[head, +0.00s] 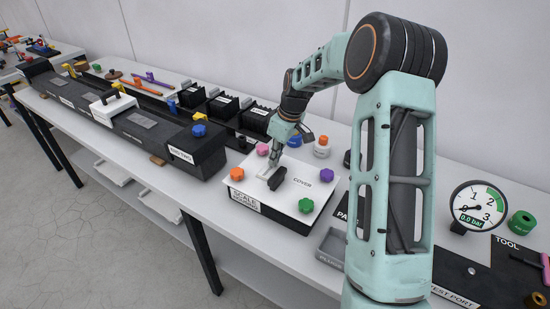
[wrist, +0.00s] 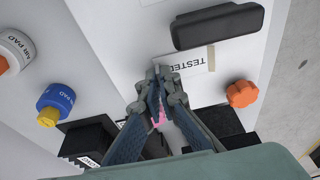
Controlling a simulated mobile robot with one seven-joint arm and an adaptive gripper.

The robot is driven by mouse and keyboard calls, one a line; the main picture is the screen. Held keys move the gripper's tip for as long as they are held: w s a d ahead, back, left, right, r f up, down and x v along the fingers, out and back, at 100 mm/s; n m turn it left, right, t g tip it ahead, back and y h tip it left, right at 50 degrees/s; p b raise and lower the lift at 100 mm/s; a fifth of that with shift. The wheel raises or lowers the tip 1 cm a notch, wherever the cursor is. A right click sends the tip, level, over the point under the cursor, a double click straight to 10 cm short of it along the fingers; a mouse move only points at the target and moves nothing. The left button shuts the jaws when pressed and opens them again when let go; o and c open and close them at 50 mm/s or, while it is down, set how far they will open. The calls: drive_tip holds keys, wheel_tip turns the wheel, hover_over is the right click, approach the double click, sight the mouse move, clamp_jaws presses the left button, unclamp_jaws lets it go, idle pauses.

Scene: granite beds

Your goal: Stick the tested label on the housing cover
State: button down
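The housing cover (head: 296,192) is a white plate with a black handle (head: 278,177), on a dark box on the bench. It carries orange (head: 237,174), pink (head: 262,150), purple (head: 326,175) and green (head: 306,205) knobs. My gripper (head: 272,164) is low over the cover, beside the handle. In the wrist view my gripper's fingertips (wrist: 157,72) are together at one end of the white tested label (wrist: 186,68). The label's other end has a tan strip. It lies flat at or just above the cover; I cannot tell whether it touches.
A white bottle with an orange cap (head: 322,147) stands behind the cover. A grey tray (head: 330,246) and a gauge (head: 477,206) are to the right. A long dark machine bed (head: 140,125) and black bins (head: 224,105) are to the left.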

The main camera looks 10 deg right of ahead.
drive_tip(key=shift+f, duration=0.15)
drive_tip(key=c, duration=2.1)
unclamp_jaws()
drive_tip(key=v, duration=1.2)
drive_tip(key=shift+d, duration=0.1)
